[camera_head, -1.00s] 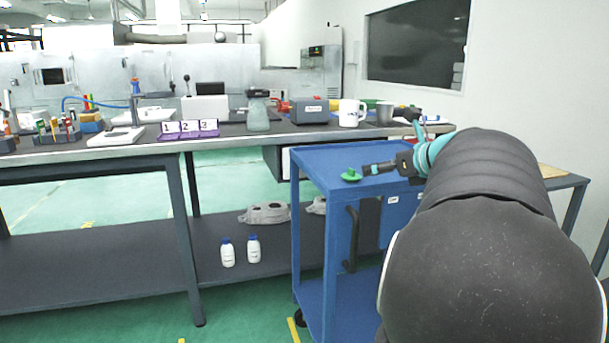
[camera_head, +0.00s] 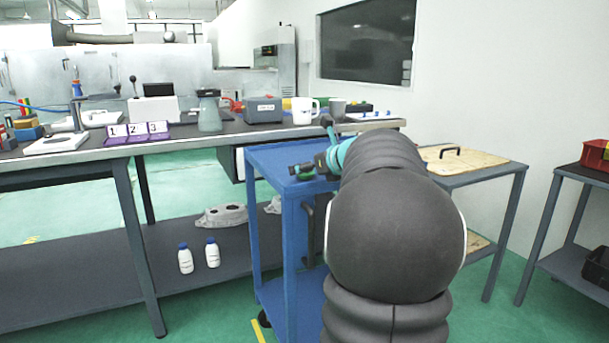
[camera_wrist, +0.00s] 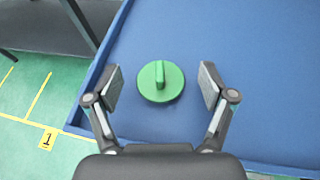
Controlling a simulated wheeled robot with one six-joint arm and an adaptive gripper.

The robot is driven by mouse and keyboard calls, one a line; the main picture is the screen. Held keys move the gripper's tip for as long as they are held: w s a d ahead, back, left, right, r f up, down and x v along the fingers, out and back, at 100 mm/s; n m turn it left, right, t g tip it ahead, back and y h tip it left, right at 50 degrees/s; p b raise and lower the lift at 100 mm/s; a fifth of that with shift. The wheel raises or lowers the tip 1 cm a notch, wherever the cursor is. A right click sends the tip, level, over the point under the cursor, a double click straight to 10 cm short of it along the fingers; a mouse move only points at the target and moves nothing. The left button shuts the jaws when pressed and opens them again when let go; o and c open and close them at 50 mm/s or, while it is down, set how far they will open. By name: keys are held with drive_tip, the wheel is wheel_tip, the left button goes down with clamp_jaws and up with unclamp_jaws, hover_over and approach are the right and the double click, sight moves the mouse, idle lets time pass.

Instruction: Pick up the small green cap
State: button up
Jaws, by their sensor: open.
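The small green cap (camera_wrist: 160,82) is round with a raised bar across its top. In the wrist view it lies on the blue cart top (camera_wrist: 235,30), between the two open fingers of my gripper (camera_wrist: 160,88), with a gap on each side. In the head view my gripper (camera_head: 302,171) is over the blue cart (camera_head: 265,155) near its left front corner. The cap there is mostly hidden by the gripper; only a bit of green shows. Whether the fingers are at the cap's height I cannot tell.
A long workbench (camera_head: 90,152) behind the cart holds a white mug (camera_head: 304,110), a grey box (camera_head: 263,109) and numbered purple stands (camera_head: 138,132). A side table (camera_head: 470,170) with a tan board stands at right. The cart top has a raised rim; the surface around the cap is clear.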

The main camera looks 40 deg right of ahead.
drive_tip(key=shift+x, duration=1.2)
drive_tip(key=c, duration=0.8)
